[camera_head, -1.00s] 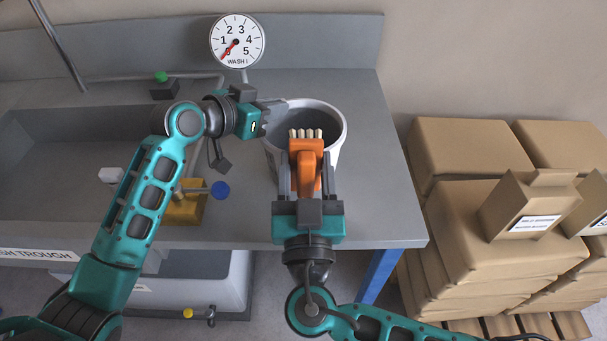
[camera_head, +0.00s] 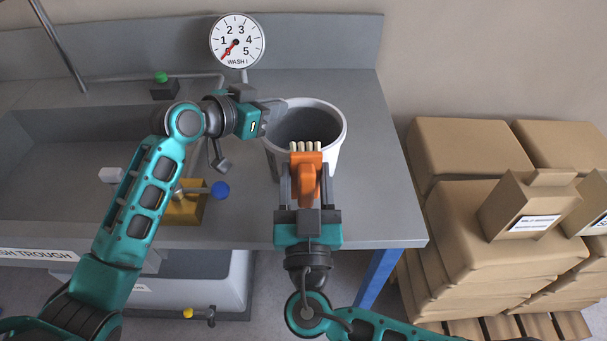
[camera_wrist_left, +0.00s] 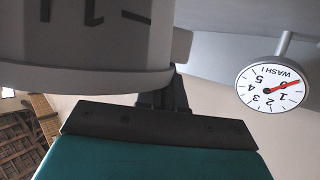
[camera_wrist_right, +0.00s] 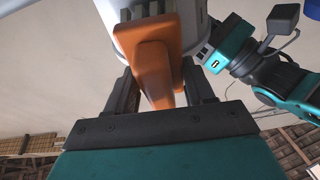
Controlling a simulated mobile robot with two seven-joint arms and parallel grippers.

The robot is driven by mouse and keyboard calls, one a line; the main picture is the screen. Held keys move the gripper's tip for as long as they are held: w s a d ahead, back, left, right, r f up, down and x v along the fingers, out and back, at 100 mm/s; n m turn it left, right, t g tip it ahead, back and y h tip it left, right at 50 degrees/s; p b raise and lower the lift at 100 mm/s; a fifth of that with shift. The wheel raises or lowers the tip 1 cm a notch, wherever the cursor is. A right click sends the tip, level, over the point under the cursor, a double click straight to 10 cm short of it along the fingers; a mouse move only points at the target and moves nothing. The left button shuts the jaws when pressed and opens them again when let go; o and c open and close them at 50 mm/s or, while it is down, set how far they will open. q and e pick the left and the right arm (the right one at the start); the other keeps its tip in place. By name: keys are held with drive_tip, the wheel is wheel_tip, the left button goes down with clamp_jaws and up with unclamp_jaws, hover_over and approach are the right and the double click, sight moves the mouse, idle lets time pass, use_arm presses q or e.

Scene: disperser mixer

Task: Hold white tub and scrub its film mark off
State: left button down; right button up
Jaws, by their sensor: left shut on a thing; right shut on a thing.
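The white tub (camera_head: 330,158) stands upright on the grey bench with its grey inside facing up. My left gripper (camera_head: 268,110) is shut on the tub's left rim; the tub wall fills the top of the left wrist view (camera_wrist_left: 90,75). My right gripper (camera_head: 307,178) is shut on an orange scrubbing brush (camera_head: 308,172) with pale bristles (camera_head: 306,146) at its far end. The brush is at the tub's near side, in front of its wall; whether the bristles touch it I cannot tell. The brush also shows in the right wrist view (camera_wrist_right: 157,70). No film mark is visible.
A wash trough (camera_head: 60,190) lies to the left, with a yellow block and blue-knobbed valve (camera_head: 220,190) beside it. A dial (camera_head: 237,41) stands behind. The bench right of the tub is clear.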

sight(307, 206)
drive_tip(key=shift+w+d+f, duration=0.1)
drive_tip(key=shift+w+f, duration=0.05)
drive_tip(key=shift+f, duration=0.65)
drive_tip(key=shift+c, duration=1.1)
drive_tip(key=shift+s, duration=0.95)
drive_tip(key=shift+f, duration=1.15)
drive_tip(key=shift+w+d, duration=0.1)
drive_tip(key=shift+w, duration=0.75)
